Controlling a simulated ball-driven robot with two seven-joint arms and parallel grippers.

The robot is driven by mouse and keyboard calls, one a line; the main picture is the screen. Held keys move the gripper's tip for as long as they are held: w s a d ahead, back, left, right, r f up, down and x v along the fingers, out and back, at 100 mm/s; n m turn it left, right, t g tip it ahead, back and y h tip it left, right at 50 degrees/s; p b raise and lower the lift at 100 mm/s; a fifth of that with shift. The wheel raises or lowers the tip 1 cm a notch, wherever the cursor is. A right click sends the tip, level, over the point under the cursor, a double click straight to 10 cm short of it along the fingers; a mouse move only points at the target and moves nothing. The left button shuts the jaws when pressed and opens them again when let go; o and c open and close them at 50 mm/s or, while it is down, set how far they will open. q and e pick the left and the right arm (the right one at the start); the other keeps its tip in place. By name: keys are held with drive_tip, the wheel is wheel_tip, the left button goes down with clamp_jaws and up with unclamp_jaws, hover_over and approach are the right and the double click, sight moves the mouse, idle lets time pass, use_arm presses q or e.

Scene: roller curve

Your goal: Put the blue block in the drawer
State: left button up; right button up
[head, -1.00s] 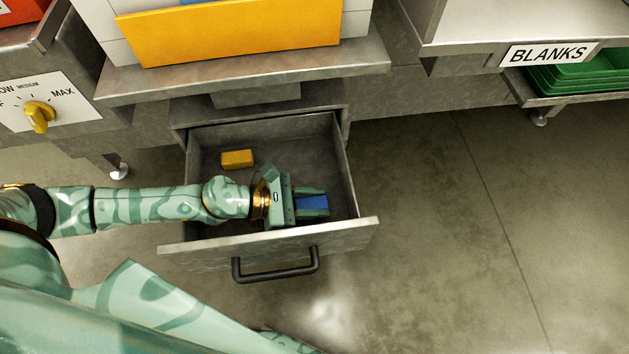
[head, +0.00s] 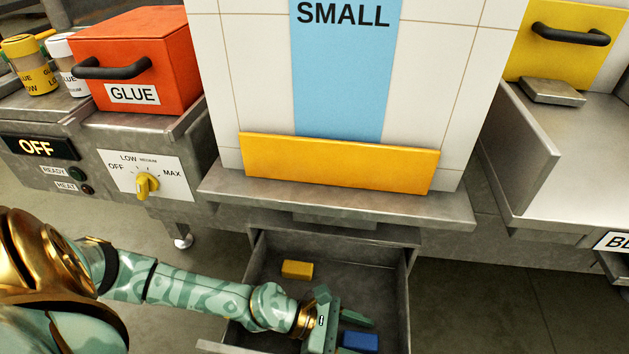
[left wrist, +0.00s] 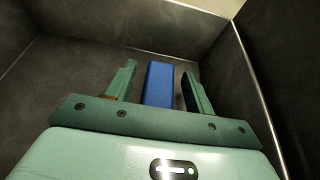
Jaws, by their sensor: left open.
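The blue block (head: 360,341) lies inside the open drawer (head: 402,290), toward its right side. In the left wrist view the blue block (left wrist: 159,84) lies between the two fingers, with a gap on each side. My left gripper (head: 352,330) reaches into the drawer from the left and is open around the block. The left wrist view shows its spread green fingers (left wrist: 160,85). The lower part of the drawer is cut off by the frame. My right gripper is not in view.
A yellow block (head: 297,269) lies at the drawer's back left. Above is a counter edge (head: 330,203) with a yellow panel (head: 338,163) and a SMALL sign. A control panel with a yellow knob (head: 147,185) and an orange GLUE box (head: 140,60) stand left.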

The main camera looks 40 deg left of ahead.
use_arm(q)
drive_tip(key=v, duration=0.6)
drive_tip(key=shift+s, duration=0.2)
drive_tip(key=p+v, duration=0.1)
drive_tip(key=v, duration=0.2)
drive_tip(key=shift+s+a+r, duration=0.15)
drive_tip(key=shift+a+r, duration=0.1)
drive_tip(key=shift+a, duration=0.05)
drive_tip(key=shift+s+a+r+p, duration=0.1)
drive_tip(key=shift+s+a+p, duration=0.2)
drive_tip(key=shift+a, duration=0.1)
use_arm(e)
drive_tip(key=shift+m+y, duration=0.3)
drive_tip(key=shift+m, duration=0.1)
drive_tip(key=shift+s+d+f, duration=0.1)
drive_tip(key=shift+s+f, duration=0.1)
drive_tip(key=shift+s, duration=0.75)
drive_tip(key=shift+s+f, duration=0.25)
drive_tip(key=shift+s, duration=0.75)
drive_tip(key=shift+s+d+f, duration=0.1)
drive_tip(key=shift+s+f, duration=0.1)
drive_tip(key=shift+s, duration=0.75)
use_arm(q)
drive_tip(key=shift+r, duration=0.1)
